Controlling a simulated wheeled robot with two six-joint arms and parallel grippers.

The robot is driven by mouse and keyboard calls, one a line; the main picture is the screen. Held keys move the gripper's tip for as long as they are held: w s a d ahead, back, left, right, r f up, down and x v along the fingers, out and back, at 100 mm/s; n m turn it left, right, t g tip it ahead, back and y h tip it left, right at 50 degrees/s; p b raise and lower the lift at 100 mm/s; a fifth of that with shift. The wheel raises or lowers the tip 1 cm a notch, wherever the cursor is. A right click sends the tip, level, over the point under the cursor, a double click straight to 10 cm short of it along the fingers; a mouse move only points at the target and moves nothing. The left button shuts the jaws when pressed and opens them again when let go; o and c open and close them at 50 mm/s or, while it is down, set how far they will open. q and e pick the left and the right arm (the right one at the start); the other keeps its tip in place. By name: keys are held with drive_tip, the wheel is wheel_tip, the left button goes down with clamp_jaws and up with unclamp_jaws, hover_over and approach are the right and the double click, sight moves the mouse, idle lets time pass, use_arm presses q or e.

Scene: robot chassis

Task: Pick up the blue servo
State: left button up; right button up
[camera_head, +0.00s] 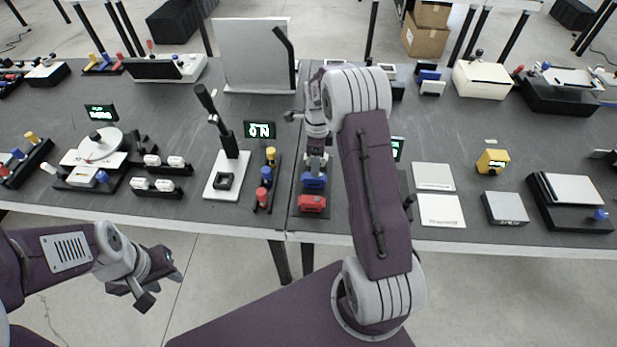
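The blue servo (314,181) is a small blue block on a narrow dark tray (329,208) on the table, just behind a red servo (312,204). My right gripper (316,163) points down right over the blue servo, at its upper edge. Its fingers are small and partly hidden, so I cannot tell whether they touch or grip it. My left gripper (158,287) is at the lower left, in front of the table edge and below the tabletop in the picture. Its fingers look spread and empty.
Left of the servos stand coloured pegs (263,193) and a white base with a black lever (226,172). A small display (260,130) is behind them. White panels (440,210) lie to the right of my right arm. The table's front edge (250,229) runs across the picture.

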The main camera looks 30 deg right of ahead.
sight(314, 178)
drive_tip(key=f, duration=0.2)
drive_tip(key=w+f, duration=0.1)
drive_tip(key=shift+a+f, duration=0.4)
drive_tip(key=shift+d+f, duration=0.1)
drive_tip(key=f, duration=0.2)
drive_tip(key=s+f, duration=0.1)
drive_tip(key=f, duration=0.1)
drive_tip(key=shift+f+p, duration=0.3)
drive_tip(key=shift+w+f, duration=0.15)
clamp_jaws()
